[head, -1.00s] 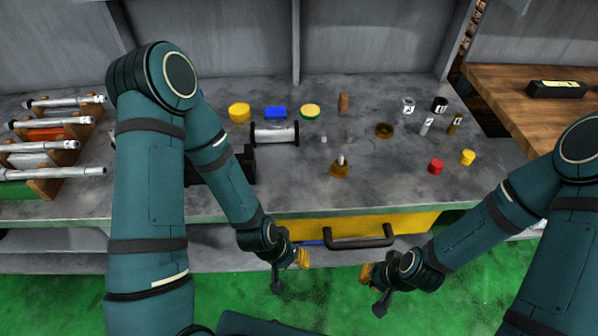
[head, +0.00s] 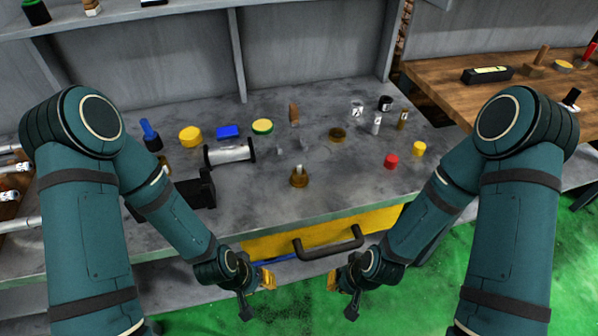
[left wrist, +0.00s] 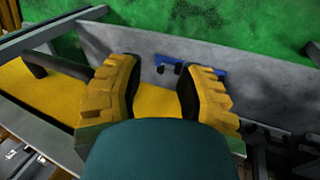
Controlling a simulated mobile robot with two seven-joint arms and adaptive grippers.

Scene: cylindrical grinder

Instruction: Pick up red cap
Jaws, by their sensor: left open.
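The red cap (head: 391,161) stands on the grey workbench at the right side, just left of a yellow cap (head: 419,149). My left gripper (head: 268,279) hangs in front of the bench by the yellow drawer, well away from the red cap; its yellow fingers also show in the left wrist view (left wrist: 158,92), apart with nothing between them. My right gripper (head: 333,281) hangs in front of the drawer too, below and left of the red cap. Its fingers are too small to tell whether they are apart.
The yellow drawer (head: 270,245) has a dark handle (head: 328,243) at the bench front. A brass piece (head: 299,177), a metal cylinder (head: 229,151) and a yellow-green cap (head: 262,126) stand on the bench. A wooden table (head: 500,92) adjoins at right.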

